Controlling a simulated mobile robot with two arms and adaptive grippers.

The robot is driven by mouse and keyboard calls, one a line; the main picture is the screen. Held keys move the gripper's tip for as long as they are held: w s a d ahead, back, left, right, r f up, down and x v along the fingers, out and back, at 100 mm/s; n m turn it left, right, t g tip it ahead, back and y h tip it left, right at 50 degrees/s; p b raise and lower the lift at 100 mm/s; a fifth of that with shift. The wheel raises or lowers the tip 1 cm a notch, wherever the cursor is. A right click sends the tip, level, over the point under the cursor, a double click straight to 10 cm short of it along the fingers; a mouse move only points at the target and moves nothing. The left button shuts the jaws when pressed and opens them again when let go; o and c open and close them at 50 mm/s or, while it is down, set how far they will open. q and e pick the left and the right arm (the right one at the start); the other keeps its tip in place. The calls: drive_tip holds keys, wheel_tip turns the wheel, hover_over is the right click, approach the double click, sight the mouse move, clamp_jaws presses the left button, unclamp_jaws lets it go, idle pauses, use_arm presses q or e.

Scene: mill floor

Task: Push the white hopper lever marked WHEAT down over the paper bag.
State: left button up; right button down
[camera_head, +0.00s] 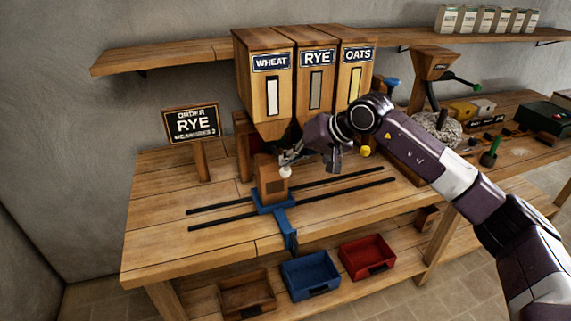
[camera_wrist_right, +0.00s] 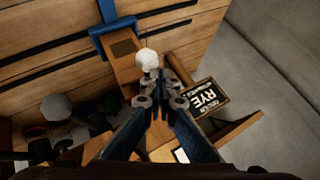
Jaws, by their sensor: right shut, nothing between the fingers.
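The WHEAT hopper (camera_head: 268,88) is the leftmost of three wooden hoppers. The round white knob of its lever (camera_head: 285,171) shows below it, in front of the paper bag; the rest of the lever is mostly hidden. In the right wrist view the white knob (camera_wrist_right: 148,59) is just beyond and slightly left of my fingertips. The brown paper bag (camera_head: 270,184) stands upright on the blue carriage (camera_head: 272,206), also seen in the wrist view (camera_wrist_right: 122,48). My right gripper (camera_head: 288,158) is shut and empty, close to the knob; I cannot tell whether they touch. My left gripper is out of view.
The order sign (camera_head: 194,124) reads RYE. The RYE hopper (camera_head: 313,82) and OATS hopper (camera_head: 354,75) are beside WHEAT, with a yellow knob (camera_head: 365,151) below. Two dark rails (camera_head: 330,183) cross the bench. Blue (camera_head: 310,275) and red (camera_head: 367,257) bins sit below. The bench's front left is clear.

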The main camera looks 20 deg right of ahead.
sight(289, 169)
drive_tip(key=shift+f+b, duration=1.6)
drive_tip(key=shift+f, duration=0.15)
idle(1.1)
drive_tip(key=shift+r, duration=0.1)
idle(0.5)
drive_tip(key=shift+r+p, duration=1.4)
drive_tip(key=shift+r, duration=1.5)
drive_tip(key=shift+r, duration=0.15)
wheel_tip(289, 169, up, 5)
drive_tip(key=shift+f+p, duration=0.15)
drive_tip(key=shift+p, duration=1.1)
